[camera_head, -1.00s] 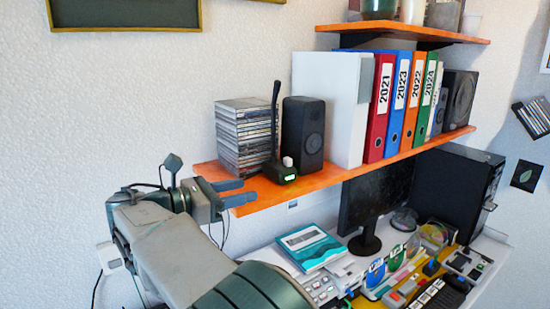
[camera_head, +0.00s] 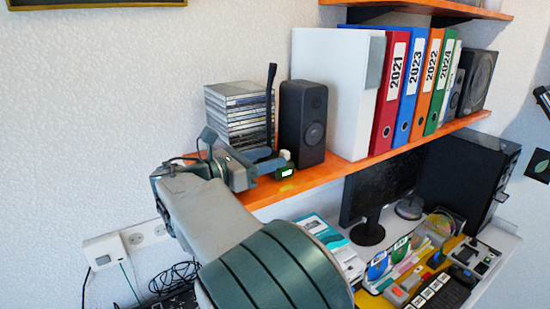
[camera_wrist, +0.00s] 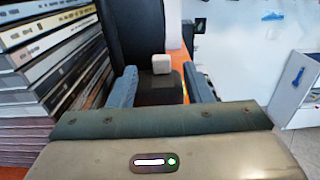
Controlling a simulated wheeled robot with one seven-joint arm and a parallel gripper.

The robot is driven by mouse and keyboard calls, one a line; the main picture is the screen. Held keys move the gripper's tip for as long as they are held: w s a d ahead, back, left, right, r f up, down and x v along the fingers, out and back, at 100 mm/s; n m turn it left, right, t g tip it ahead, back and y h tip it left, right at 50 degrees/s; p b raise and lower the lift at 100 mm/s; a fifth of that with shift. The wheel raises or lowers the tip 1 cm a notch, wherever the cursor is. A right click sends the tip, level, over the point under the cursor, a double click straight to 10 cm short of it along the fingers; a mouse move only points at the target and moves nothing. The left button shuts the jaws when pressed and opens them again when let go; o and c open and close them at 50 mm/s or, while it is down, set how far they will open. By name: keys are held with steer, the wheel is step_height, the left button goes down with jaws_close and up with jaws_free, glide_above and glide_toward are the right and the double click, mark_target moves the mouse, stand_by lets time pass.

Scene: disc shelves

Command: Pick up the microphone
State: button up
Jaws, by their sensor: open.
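The microphone (camera_head: 286,168) is a dark desk unit with a small green display and a tall thin black stem. It stands on the orange shelf (camera_head: 330,172), between the stack of disc cases and the black speaker. My gripper (camera_head: 268,159) is at the microphone's base, reaching in from the left and hiding part of it. In the wrist view the blue fingers of my gripper (camera_wrist: 161,84) are apart, with the microphone's dark base (camera_wrist: 158,91) and its pale button showing between them. I cannot tell whether the fingers touch it.
A stack of disc cases (camera_head: 237,115) stands close on the left, and fills the left of the wrist view. The black speaker (camera_head: 303,120) is right behind the microphone. A white binder (camera_head: 328,90) and coloured binders stand to the right. A cluttered desk is below.

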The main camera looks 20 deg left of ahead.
mark_target(282, 153)
steer(key=p+x, duration=0.1)
steer(key=x, duration=0.3)
steer(key=shift+d+r, duration=0.1)
steer(key=shift+r, duration=0.05)
steer(key=shift+w+d, duration=0.3)
jaws_close()
steer(key=shift+r, duration=0.1)
